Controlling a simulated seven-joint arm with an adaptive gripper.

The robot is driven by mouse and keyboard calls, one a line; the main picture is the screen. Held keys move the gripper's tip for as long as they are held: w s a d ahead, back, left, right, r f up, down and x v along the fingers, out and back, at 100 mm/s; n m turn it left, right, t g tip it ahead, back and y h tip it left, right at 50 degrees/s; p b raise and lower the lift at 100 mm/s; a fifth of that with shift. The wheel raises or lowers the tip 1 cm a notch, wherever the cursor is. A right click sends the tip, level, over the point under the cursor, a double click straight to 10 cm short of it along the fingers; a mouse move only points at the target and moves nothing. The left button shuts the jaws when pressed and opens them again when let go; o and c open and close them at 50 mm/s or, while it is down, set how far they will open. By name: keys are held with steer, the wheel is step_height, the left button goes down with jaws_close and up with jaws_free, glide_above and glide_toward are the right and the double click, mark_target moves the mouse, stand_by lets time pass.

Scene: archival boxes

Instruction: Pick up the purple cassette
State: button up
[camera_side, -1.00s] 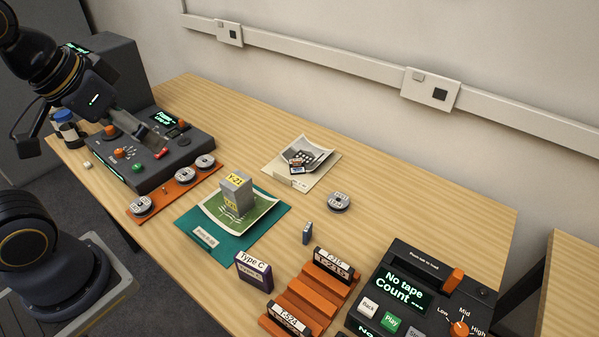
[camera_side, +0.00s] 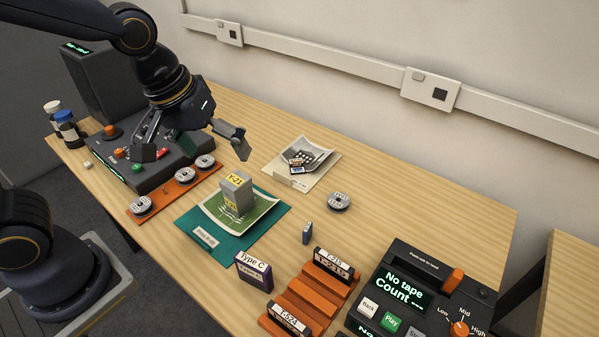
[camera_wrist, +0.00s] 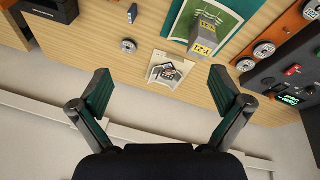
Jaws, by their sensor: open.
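The purple cassette (camera_side: 253,272) stands upright on the table in the side view, with a white "Type C" label along its top. It is between the teal folder and the orange rack, and nothing touches it. I cannot make it out in the wrist view. My gripper (camera_side: 196,152) is open and empty, above the dark control box and the reels at the table's left part, well up and left of the cassette. Its two spread fingers (camera_wrist: 163,93) frame the photo folder in the wrist view.
A grey Y-21 box (camera_side: 236,194) stands on a photo over the teal folder (camera_side: 272,222). An orange rack (camera_side: 305,300) holds labelled cassettes beside a tape player (camera_side: 400,290). A small blue-grey block (camera_side: 307,233) and a loose reel (camera_side: 338,201) stand nearby. Bare table surrounds them.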

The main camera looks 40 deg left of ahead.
steer(key=d+f+m+g, duration=0.1)
steer(key=d+f+g, duration=0.1)
steer(key=d+f, duration=0.4)
steer(key=m+g+y, duration=0.1)
glide_toward(254, 262)
step_height(254, 262, down, 9)
steer(key=shift+w+f, duration=0.15)
steer(key=f, duration=0.5)
steer(key=shift+a+f, duration=0.25)
steer(key=shift+f, duration=0.05)
steer(key=shift+c, duration=0.3)
steer(key=c, duration=0.9)
steer(key=shift+o, duration=0.2)
